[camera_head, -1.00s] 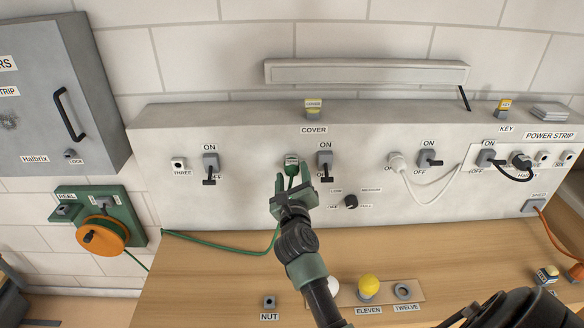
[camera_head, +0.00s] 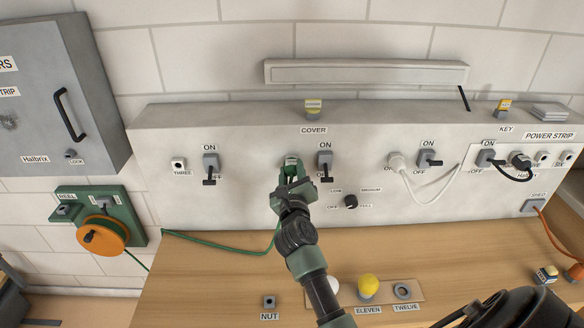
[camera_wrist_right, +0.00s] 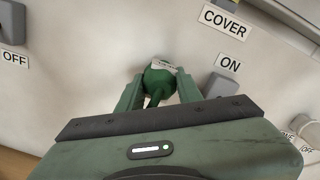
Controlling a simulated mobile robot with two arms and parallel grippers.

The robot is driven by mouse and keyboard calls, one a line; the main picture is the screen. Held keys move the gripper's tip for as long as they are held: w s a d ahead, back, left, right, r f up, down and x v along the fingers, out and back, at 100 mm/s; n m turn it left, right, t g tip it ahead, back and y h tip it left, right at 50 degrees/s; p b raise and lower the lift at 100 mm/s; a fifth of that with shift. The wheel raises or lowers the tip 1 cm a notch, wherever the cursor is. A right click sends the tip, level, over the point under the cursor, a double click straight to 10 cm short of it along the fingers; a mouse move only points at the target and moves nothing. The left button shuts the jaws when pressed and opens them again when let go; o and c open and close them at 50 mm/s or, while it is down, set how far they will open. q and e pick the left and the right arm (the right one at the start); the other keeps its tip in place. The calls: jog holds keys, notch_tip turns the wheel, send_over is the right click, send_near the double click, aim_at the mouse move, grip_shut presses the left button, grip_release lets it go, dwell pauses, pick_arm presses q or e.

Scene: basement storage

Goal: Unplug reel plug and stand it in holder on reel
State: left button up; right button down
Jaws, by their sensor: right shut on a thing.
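The green reel plug (camera_wrist_right: 159,84) is at the white wall panel under the COVER label, with its face toward the panel; whether it is fully seated is hidden. My right gripper (camera_head: 291,170) is shut on it, one finger on each side, as the right wrist view (camera_wrist_right: 160,92) also shows. The reel (camera_head: 103,236) is an orange drum on a green board at the left. The green cord (camera_head: 215,244) runs from the reel across the bench toward the plug. My left gripper is not in view.
Switches stand on both sides of the plug, the nearest one (camera_head: 325,160) just to its right. A white plug (camera_head: 397,162) with a cord is further right. A yellow knob (camera_head: 368,285) stands on the bench. The bench's left part is clear.

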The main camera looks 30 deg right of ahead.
jog(key=shift+s+a, duration=0.3)
jog(key=shift+s, duration=0.2)
jog(key=shift+s+a+p, duration=0.1)
jog(key=shift+s+p, duration=0.05)
jog(key=shift+p, duration=0.15)
jog(key=shift+p+v, duration=0.3)
jog(key=shift+v, duration=0.85)
jog(key=shift+x, duration=1.9)
jog(key=shift+r, duration=0.1)
jog(key=c, duration=0.9)
grip_release()
jog(key=shift+o, duration=0.2)
